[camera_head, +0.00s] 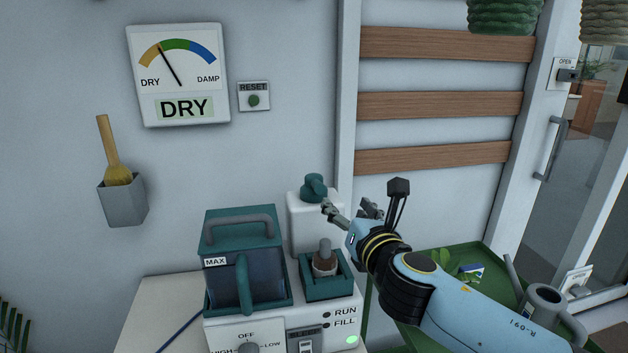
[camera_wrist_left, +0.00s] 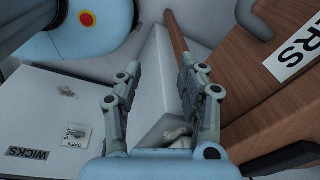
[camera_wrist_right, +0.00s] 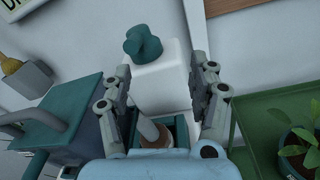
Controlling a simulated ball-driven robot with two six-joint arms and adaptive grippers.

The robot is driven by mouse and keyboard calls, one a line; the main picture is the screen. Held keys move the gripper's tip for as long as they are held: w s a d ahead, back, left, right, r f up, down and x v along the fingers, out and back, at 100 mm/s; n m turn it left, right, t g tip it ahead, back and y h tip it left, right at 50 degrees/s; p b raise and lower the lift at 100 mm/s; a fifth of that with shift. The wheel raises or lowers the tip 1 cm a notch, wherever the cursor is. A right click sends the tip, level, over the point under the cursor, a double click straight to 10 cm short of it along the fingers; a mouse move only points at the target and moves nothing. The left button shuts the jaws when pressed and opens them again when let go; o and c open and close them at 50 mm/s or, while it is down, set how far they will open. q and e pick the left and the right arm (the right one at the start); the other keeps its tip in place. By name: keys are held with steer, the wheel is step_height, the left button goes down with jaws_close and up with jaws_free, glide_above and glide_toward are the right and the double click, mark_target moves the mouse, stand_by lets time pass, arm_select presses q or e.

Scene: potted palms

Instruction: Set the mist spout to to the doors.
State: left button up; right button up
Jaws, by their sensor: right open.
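The mist spout (camera_head: 314,187) is a teal cap with a short nozzle on top of a white tower (camera_head: 302,222) at the back of the humidifier. It also shows in the right wrist view (camera_wrist_right: 143,43), beyond the fingertips; I cannot tell exactly which way its nozzle points. My right gripper (camera_head: 347,206) is open and empty, just right of the tower and slightly below the spout, apart from it. My left gripper (camera_wrist_left: 158,70) is outside the head view; its fingers are apart with nothing gripped. The glass door (camera_head: 570,180) is at the far right.
The teal water tank (camera_head: 242,265) stands left of the tower, and a brown-topped plug (camera_head: 324,262) sits in front of it. A green tray (camera_head: 485,262) with a plant is at the right. A brush holder (camera_head: 122,202) and DRY gauge (camera_head: 178,75) hang on the wall.

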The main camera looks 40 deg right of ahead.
mark_target(314, 176)
steer(key=w+n, duration=0.1)
steer(key=w, duration=0.3)
steer(key=w+d+n+t+y, duration=0.1)
steer(key=w+n, duration=0.1)
steer(key=w, duration=0.2)
steer(key=w+d+r+n, duration=0.1)
steer(key=w+n, duration=0.1)
steer(key=w, duration=0.2)
steer(key=shift+w+r+y, duration=0.1)
steer(key=shift+w+y, duration=0.05)
steer(key=shift+y, duration=0.15)
steer(key=c, duration=1.1)
steer(key=shift+t, duration=0.3)
